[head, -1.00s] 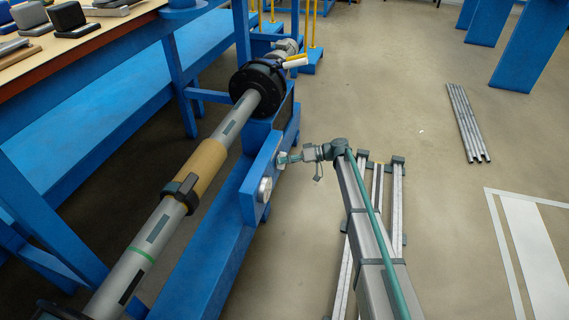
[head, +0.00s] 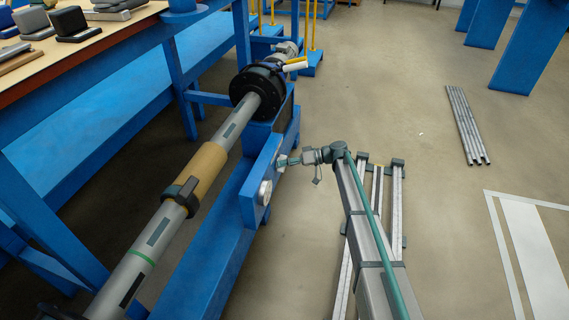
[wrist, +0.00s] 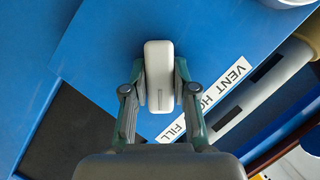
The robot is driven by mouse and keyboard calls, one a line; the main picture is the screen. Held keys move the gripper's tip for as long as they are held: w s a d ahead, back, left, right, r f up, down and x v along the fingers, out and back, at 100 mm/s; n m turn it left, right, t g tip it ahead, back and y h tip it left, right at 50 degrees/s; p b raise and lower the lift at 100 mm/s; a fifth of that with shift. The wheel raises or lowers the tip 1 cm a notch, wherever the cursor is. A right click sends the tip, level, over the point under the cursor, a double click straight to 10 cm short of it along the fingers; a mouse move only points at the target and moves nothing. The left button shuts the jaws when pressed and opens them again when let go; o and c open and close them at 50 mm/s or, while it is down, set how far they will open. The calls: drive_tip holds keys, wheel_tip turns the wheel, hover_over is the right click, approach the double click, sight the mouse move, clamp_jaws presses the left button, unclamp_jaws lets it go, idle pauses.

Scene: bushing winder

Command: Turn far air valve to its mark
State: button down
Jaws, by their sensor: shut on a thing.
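The far air valve's pale grey handle (wrist: 159,75) is a rounded bar on the blue panel (wrist: 100,45) in the wrist view. It stands upright in that picture, with a small dark line near its lower end. My gripper (wrist: 160,88) is shut on it, one finger against each long side. A white label (wrist: 230,85) runs diagonally to the right. It reads VENT, part of HOLD, and FILL; my right finger covers some of it. In the head view my gripper (head: 283,161) reaches the blue panel's side, where the handle is too small to make out clearly.
A round gauge (head: 265,192) sits nearer on the same blue panel. A long grey shaft (head: 150,240) with a tan sleeve (head: 203,169) runs behind it to a black chuck (head: 258,84). Grey rods (head: 466,123) lie on the open floor at right.

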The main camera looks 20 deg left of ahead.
drive_tip(key=shift+r+p, duration=0.1)
drive_tip(key=shift+p, duration=0.25)
drive_tip(key=m+p, duration=0.1)
drive_tip(key=p, duration=0.1)
drive_tip(key=m+g+p, duration=0.1)
drive_tip(key=m+p, duration=0.1)
drive_tip(key=p, duration=0.1)
drive_tip(key=shift+w+r+g+y, duration=0.1)
drive_tip(key=shift+g+y, duration=0.2)
drive_tip(key=shift+y, duration=0.1)
drive_tip(key=m+p, duration=0.2)
drive_tip(key=p, duration=0.1)
drive_tip(key=m+g+y+p, duration=0.1)
drive_tip(key=m+p, duration=0.1)
drive_tip(key=shift+f, duration=0.25)
drive_tip(key=c, duration=0.9)
unclamp_jaws()
drive_tip(key=shift+d, duration=0.1)
